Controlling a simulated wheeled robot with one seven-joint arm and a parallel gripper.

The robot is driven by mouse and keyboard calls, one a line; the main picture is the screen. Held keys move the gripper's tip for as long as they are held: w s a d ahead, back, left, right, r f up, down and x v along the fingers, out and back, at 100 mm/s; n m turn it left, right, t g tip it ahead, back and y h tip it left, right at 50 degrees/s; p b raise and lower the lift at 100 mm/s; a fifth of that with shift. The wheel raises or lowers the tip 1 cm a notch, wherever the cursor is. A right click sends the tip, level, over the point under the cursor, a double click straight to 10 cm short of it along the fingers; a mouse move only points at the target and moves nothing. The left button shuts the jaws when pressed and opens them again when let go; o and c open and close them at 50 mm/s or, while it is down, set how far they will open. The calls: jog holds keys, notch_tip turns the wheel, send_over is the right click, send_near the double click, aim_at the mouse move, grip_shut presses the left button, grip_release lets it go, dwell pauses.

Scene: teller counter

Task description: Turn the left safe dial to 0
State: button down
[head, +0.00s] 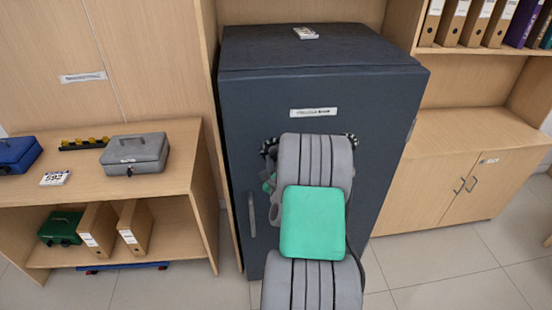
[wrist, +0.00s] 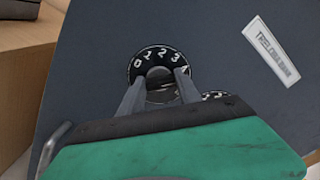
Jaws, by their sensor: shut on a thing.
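The left safe dial (wrist: 157,53) is black with white numbers; in the wrist view 0 is at its left, 1 and 2 near the top, 3 and 4 to the right. My gripper (wrist: 160,84) is shut on its central knob, one finger on each side. The dial's lower part is hidden by the fingers, and I cannot make out an index mark. In the head view my arm covers most of both dials; a rim of the left dial (head: 268,147) and right dial (head: 350,140) shows.
The dark safe (head: 250,100) has a handle (head: 252,214) at lower left and a label (head: 313,112) above the dials. A wooden shelf (head: 195,170) with cash boxes stands close on the left; a cabinet (head: 440,190) stands right. Tiled floor is clear at lower right.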

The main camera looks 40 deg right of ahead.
jog(key=n+b, duration=0.1)
jog(key=n, duration=0.1)
jog(key=n+b, duration=0.1)
jog(key=n, duration=0.1)
jog(key=shift+f+n, duration=0.2)
jog(key=shift+n, duration=0.2)
jog(key=n+b, duration=0.3)
jog(key=shift+a+f+n, duration=0.1)
jog(key=shift+n, duration=0.2)
jog(key=n+b, duration=0.4)
jog(key=b, duration=0.1)
jog(key=shift+f, duration=0.15)
jog(key=n+b, duration=0.4)
jog(key=b, duration=0.1)
jog(key=shift+f, duration=0.1)
jog(key=n+b, duration=0.5)
jog(key=b, duration=0.2)
jog(key=shift+f+n, duration=0.15)
jog(key=shift+n, duration=0.15)
jog(key=n+b, duration=0.4)
jog(key=b, duration=0.1)
jog(key=shift+r, duration=0.2)
